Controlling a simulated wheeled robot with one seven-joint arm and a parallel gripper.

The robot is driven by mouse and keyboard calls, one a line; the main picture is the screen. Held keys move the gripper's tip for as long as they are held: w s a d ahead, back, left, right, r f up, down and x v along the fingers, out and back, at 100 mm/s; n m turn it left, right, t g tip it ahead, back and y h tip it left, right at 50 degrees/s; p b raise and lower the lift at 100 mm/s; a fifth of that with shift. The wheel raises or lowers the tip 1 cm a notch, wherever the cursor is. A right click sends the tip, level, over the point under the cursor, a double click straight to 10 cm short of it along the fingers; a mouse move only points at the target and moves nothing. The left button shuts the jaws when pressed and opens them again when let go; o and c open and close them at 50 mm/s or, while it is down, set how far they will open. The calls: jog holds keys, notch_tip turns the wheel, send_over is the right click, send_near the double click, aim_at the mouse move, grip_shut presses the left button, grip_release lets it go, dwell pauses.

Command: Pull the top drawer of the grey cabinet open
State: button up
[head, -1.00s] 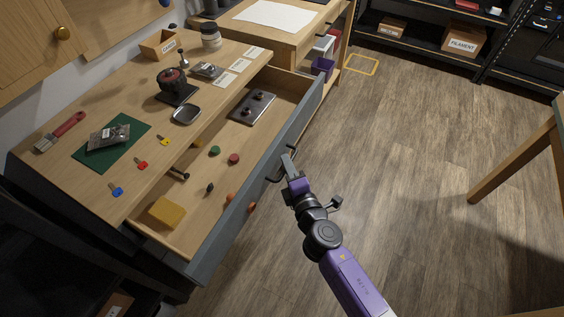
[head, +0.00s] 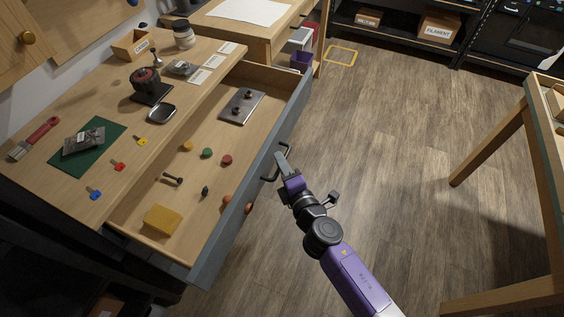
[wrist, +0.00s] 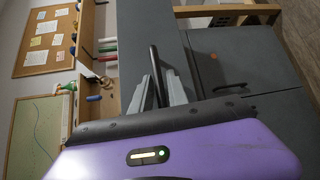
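The top drawer (head: 222,232) of the grey cabinet stands far open, with its grey front and wooden inside in the head view. Its dark bar handle (head: 266,179) is on the front face. My gripper (head: 284,164) is at this handle. In the wrist view the handle (wrist: 154,62) runs between the two grey fingers of my gripper (wrist: 160,85), which are closed around it. The fingers hide part of the bar. The grey drawer front (wrist: 150,20) fills the middle of that view.
The drawer holds a metal plate (head: 242,107), a yellow block (head: 162,220) and several small parts. The wooden worktop (head: 60,190) carries a green mat (head: 101,160), keys and tools. A wooden table (head: 487,148) stands at right. The floor (head: 390,150) between is clear.

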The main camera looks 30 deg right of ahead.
jog(key=b+v, duration=0.1)
jog(key=v, duration=0.6)
jog(key=shift+s, duration=0.4)
jog(key=shift+r, duration=0.15)
jog(key=s+a+r+m+y, duration=0.1)
jog(key=s+r+m, duration=0.3)
jog(key=s, duration=0.5)
jog(key=s+a+r+m+g+y, duration=0.1)
jog(key=s+r+m, duration=0.3)
jog(key=s+m, duration=0.4)
jog(key=s+a+r+m, duration=0.1)
jog(key=s+r+m, duration=0.3)
jog(key=s, duration=0.8)
jog(key=shift+a+r+m+y, duration=0.3)
jog(key=shift+r+m+y, duration=0.1)
jog(key=shift+m, duration=0.5)
